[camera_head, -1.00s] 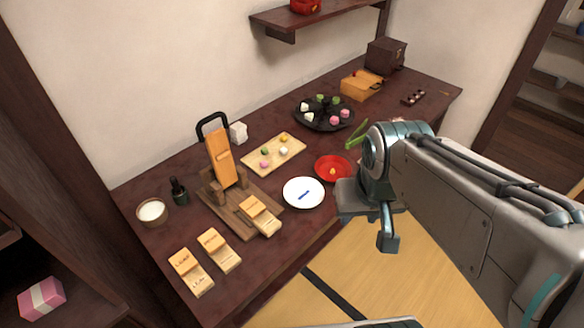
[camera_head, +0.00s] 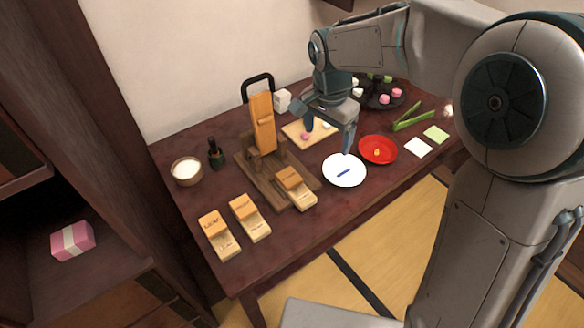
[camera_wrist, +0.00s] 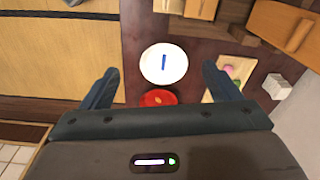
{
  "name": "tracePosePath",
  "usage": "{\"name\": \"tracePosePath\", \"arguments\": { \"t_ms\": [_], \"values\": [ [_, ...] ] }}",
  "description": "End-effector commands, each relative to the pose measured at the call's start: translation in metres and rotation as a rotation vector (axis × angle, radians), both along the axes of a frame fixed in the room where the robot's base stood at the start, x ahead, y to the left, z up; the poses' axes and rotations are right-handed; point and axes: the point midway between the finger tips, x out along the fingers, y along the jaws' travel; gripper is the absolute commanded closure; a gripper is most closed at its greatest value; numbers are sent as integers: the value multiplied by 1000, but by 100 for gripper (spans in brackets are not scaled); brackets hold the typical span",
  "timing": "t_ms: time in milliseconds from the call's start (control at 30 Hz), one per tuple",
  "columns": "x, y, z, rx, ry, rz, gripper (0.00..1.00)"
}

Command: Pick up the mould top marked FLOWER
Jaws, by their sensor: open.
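Three wooden moulds with orange-tan tops show in the head view. One top (camera_head: 213,223) reads LEAF, and the top beside it (camera_head: 243,206) has a word too small to read surely. A third top (camera_head: 289,178) sits on its pale mould base (camera_head: 303,196) beside the wooden press; its marking is unreadable, so I cannot tell which says FLOWER. My gripper (camera_head: 328,131) is open and empty above the table, near the white plate (camera_head: 357,172) and right of the moulds. In the wrist view its fingers (camera_wrist: 161,72) are spread apart; wooden mould parts (camera_wrist: 200,8) show at the top edge.
The wooden press (camera_head: 262,125) with its upright lever stands behind the third mould. A red plate (camera_head: 378,160), sweets board (camera_head: 296,136), white bowl (camera_head: 187,170) and dark bottle (camera_head: 215,154) stand around. Green tongs (camera_head: 413,117) lie at right. Bare tabletop (camera_head: 270,248) shows at front.

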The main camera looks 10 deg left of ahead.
Motion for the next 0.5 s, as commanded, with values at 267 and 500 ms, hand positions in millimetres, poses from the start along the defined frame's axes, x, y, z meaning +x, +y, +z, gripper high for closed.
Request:
{"name": "tracePosePath", "arguments": {
  "t_ms": [267,500],
  "values": [
    [20,76,-45,25,58,-154,16],
    [21,89,-69,26,71,-190,16]
  ]
}}
